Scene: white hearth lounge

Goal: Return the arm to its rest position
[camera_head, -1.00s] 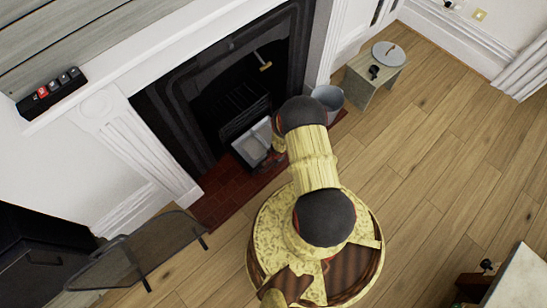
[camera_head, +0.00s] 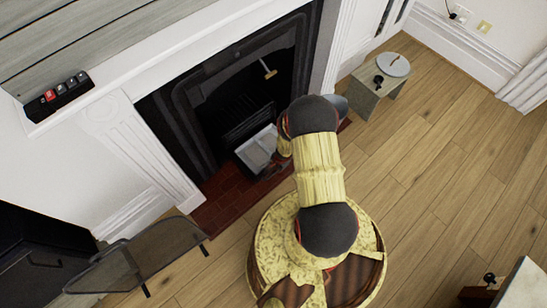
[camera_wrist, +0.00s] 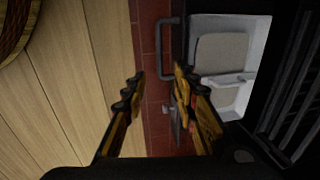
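My arm reaches from my round base toward the fireplace in the head view, and its end is hidden behind the arm's dark joint. In the wrist view my gripper (camera_wrist: 160,88) has its two fingers apart with nothing between them. It hangs over the wooden floor and the red brick hearth (camera_wrist: 153,45). A grey-white ash pan (camera_wrist: 222,50) with a dark handle (camera_wrist: 165,20) lies just beyond the right finger. The pan also shows in the head view (camera_head: 257,148), on the hearth at the firebox mouth.
The fireplace (camera_head: 205,95) has a white surround. A mesh screen (camera_head: 150,255) stands front left. A small table (camera_head: 375,93) with a round lid stands at right, and a bucket (camera_head: 342,103) is partly hidden behind my arm.

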